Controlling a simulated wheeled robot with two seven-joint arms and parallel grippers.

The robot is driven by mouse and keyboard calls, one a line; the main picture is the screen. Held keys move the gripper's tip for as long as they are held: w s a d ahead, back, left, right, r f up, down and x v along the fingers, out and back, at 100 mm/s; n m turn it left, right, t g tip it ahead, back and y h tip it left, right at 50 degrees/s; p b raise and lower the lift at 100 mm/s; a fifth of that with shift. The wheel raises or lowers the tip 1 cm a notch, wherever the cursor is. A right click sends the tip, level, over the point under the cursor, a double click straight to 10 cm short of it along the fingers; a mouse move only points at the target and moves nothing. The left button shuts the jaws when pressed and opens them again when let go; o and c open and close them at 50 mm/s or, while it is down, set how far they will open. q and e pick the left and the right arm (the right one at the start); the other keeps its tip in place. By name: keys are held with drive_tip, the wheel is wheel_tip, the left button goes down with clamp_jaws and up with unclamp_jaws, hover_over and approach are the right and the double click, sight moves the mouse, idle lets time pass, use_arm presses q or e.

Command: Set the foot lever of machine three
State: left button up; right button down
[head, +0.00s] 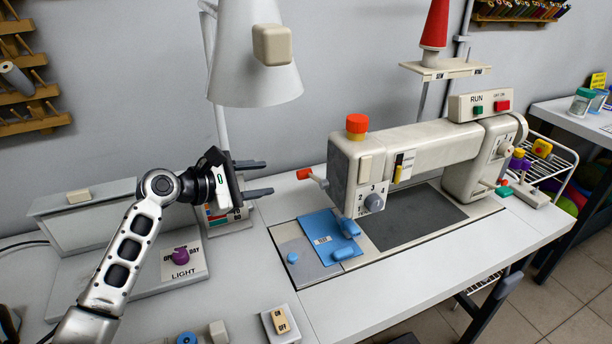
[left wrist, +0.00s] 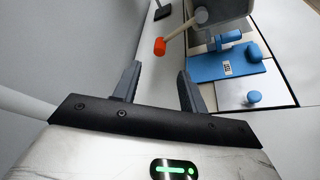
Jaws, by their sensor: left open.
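The sewing machine (head: 420,150) stands on the white table. A short lever with an orange-red tip (head: 304,174) sticks out from the left side of its head, pointing left. In the left wrist view the lever's tip (left wrist: 159,47) lies just beyond my fingertips, with a pale rod leading to the machine. No number naming the machine is readable. My left gripper (head: 268,178) is open and empty, a little left of the lever tip and apart from it. Its two fingers also show in the left wrist view (left wrist: 158,72). My right gripper is out of view.
A blue piece (head: 322,228) with blue blocks lies under the machine head. A white lamp (head: 250,60) hangs behind my left gripper. A purple LIGHT knob (head: 181,255) and an ON/OFF switch (head: 281,321) sit nearer. The table's front right is clear.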

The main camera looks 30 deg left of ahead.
sight(298, 175)
use_arm(q)
drive_tip(key=b+x, duration=0.1)
drive_tip(key=x, duration=1.1)
drive_tip(key=shift+w+d+f, duration=0.15)
drive_tip(key=shift+w+f, duration=0.1)
drive_tip(key=shift+w, duration=0.1)
clamp_jaws()
